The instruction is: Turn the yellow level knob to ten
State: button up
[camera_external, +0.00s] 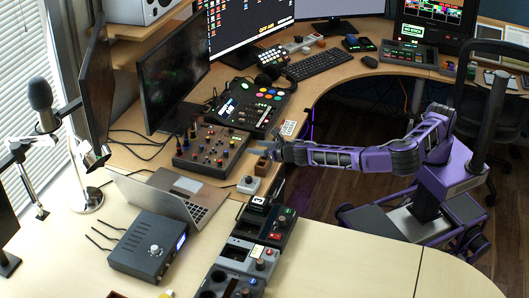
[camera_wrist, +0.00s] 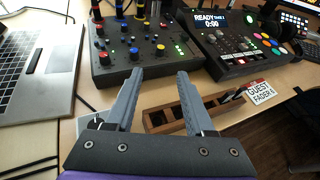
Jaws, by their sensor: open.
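A dark mixer panel (camera_external: 212,148) with several coloured knobs sits on the desk. In the wrist view the panel (camera_wrist: 112,72) lies just beyond my fingertips. My gripper (camera_wrist: 160,74) is open and empty, fingers pointing toward the panel's near edge, apart from the yellow knob. In the external view my gripper (camera_external: 272,152) is to the right of the panel.
A wooden divided tray (camera_wrist: 158,118) lies below and right of my fingers, beside a "GUEST FADER" card (camera_wrist: 260,91). A second console (camera_wrist: 235,66) with a "READY" display stands right. An open laptop (camera_wrist: 38,70) lies left. Dark cables cross the desk at left.

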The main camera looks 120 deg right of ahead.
jog(key=shift+v, duration=2.25)
